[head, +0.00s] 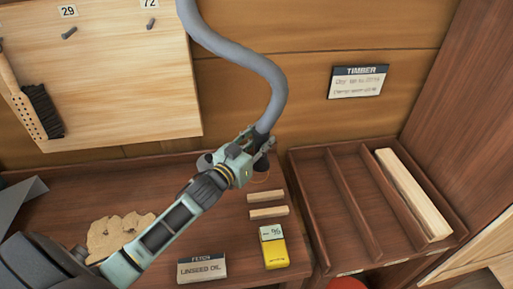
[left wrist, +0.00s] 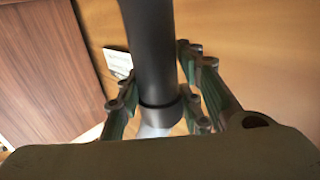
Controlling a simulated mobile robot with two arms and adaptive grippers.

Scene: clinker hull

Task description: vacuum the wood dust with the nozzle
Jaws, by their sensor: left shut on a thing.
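My left gripper (head: 250,155) is over the bench and shut on the vacuum nozzle, just below the end of the grey hose (head: 262,72). The hose rises from the gripper and leaves at the top of the head view. In the left wrist view the dark tube (left wrist: 148,45) runs between the two fingers of the gripper (left wrist: 160,95). The tan wood dust (head: 112,232) lies in a patch on the bench, left of the gripper and partly covered by my left arm. My right gripper is out of view.
Two short wood strips (head: 267,212), a yellow device (head: 275,250) and a linseed oil label (head: 202,268) are on the bench. A divided timber tray (head: 318,210) with a pale plank (head: 412,194) stands right. A board (head: 110,70) with a brush (head: 42,110) hangs behind.

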